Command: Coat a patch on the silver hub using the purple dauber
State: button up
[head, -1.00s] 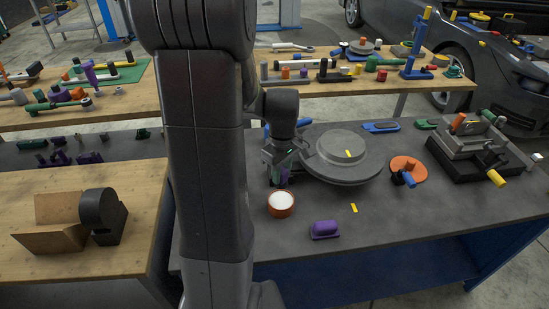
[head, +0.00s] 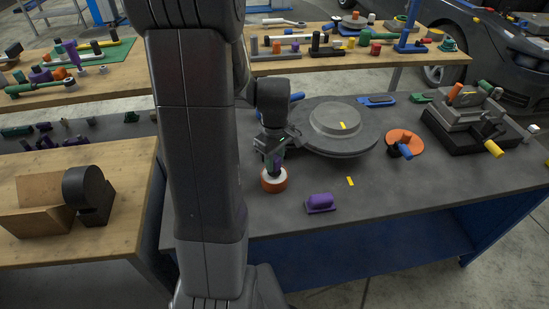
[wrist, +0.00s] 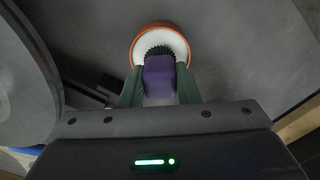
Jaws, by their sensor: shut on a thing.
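My gripper (head: 273,160) is shut on the purple dauber (wrist: 159,78), whose purple handle sits between the green fingers in the wrist view. The dauber's dark ribbed end is over the white contents of a round orange-rimmed pot (head: 274,180); the pot also shows in the wrist view (wrist: 186,46). I cannot tell how deep the dauber's tip is. The silver hub (head: 341,121) is a raised round block on a wide grey disc (head: 350,142), to the right of my gripper. A small yellow mark lies on the hub's top.
A purple block (head: 320,202) lies right of the pot, with a yellow strip (head: 350,181) beyond it. An orange disc with a blue handle (head: 405,140) and a dark vise-like fixture (head: 468,118) stand further right. The table's front right is clear.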

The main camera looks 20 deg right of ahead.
jog(key=shift+f+b, duration=0.4)
jog(key=shift+f, duration=0.15)
dwell(1.7)
jog(key=shift+r, duration=0.1)
jog(key=shift+r+p, duration=2.8)
jog(key=shift+r, duration=0.65)
